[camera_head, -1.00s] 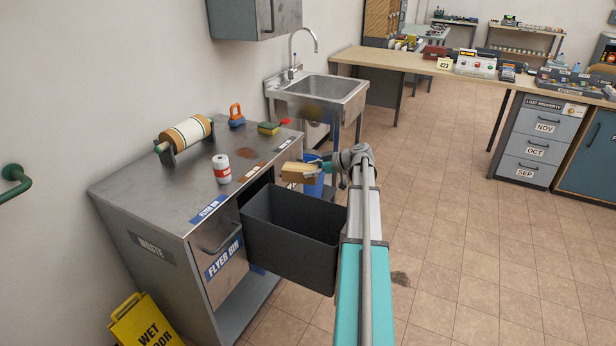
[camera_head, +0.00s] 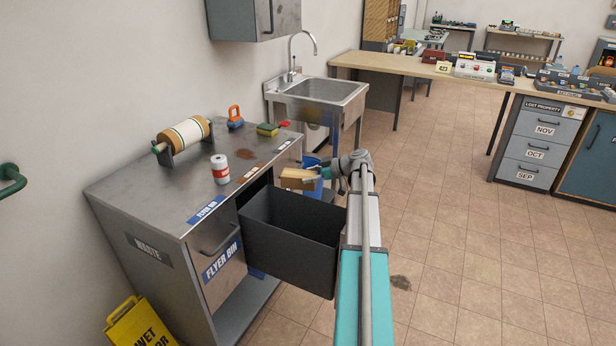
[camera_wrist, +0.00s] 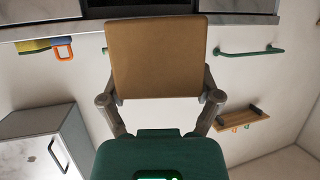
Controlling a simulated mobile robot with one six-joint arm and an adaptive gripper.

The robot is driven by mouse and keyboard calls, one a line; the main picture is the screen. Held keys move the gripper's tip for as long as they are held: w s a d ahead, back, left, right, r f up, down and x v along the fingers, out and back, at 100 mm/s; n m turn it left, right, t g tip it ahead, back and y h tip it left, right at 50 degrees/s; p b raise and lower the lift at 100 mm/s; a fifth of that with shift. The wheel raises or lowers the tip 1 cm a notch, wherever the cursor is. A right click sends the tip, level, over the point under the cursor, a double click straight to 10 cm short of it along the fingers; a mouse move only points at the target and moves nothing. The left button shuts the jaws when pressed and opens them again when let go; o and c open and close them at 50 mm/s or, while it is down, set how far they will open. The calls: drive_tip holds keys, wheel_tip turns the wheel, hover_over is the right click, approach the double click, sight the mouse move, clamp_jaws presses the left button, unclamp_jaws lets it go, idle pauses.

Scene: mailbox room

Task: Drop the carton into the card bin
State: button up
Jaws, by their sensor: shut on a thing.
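The tan carton (camera_head: 298,179) is held in my gripper (camera_head: 317,176), above the far edge of a pulled-out dark bin (camera_head: 290,245) as seen in the head view. In the wrist view the carton (camera_wrist: 157,58) fills the space between the two fingers of my gripper (camera_wrist: 160,98). The bin stands open at the front of the steel counter, beside a brown label on the counter's edge whose words are too small to read. The bin's floor is hidden.
The steel counter (camera_head: 170,190) carries a red-and-white can (camera_head: 220,169), a paper roll (camera_head: 183,136) and a sponge (camera_head: 267,130). A shut flyer bin (camera_head: 220,265) is beside the dark bin. A sink (camera_head: 318,93) and blue container (camera_head: 311,163) are behind.

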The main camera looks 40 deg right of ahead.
sight(316, 183)
drive_tip(key=shift+f+b, duration=1.55)
drive_tip(key=shift+f, duration=0.25)
drive_tip(key=o, duration=0.9)
